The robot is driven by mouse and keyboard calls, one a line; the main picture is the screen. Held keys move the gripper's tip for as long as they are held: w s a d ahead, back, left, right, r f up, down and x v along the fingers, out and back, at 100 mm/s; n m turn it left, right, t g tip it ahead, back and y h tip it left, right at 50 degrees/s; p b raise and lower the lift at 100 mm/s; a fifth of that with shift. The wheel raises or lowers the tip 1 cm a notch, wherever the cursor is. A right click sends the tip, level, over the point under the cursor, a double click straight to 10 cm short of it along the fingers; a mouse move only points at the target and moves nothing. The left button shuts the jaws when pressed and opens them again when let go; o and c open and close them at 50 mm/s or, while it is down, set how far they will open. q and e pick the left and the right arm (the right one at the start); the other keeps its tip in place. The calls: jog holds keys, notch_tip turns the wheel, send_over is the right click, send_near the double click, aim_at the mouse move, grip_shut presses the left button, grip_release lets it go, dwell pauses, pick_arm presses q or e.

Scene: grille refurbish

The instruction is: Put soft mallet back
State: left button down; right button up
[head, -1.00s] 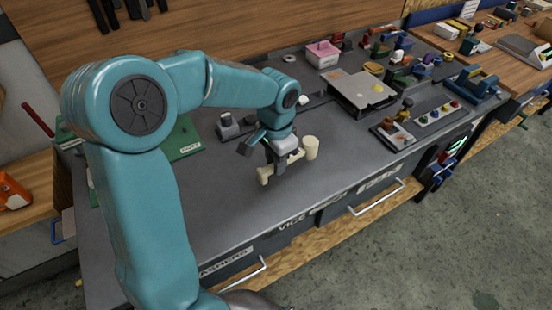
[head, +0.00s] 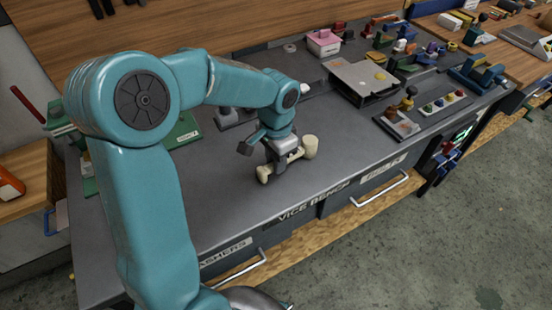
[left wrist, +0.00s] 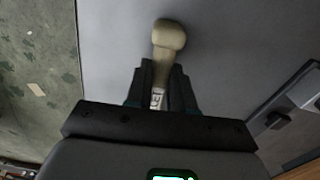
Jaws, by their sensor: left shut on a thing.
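The soft mallet (head: 310,146) is cream coloured, with a thick cylindrical head at the right and a rounded handle end at the left. My left gripper (head: 281,160) is shut on its handle, between head and end. The mallet lies roughly level over the front part of the grey bench (head: 240,200); I cannot tell if it touches the top. In the left wrist view the mallet (left wrist: 169,36) sticks out past the two dark fingers (left wrist: 163,82), and a lettered light patch shows between them. The gripper hides the handle's middle. My right gripper is not in view.
The bench top around the mallet is clear towards the front edge. A green board (head: 184,131) lies behind my arm. Drawers (head: 380,180) line the front.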

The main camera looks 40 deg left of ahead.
pick_arm(q)
jog(key=shift+f, duration=0.25)
dwell(0.3)
jog(key=c, duration=0.9)
grip_release()
notch_tip(320, 180, up, 16)
jog(key=p, duration=0.1)
jog(key=shift+r, duration=0.2)
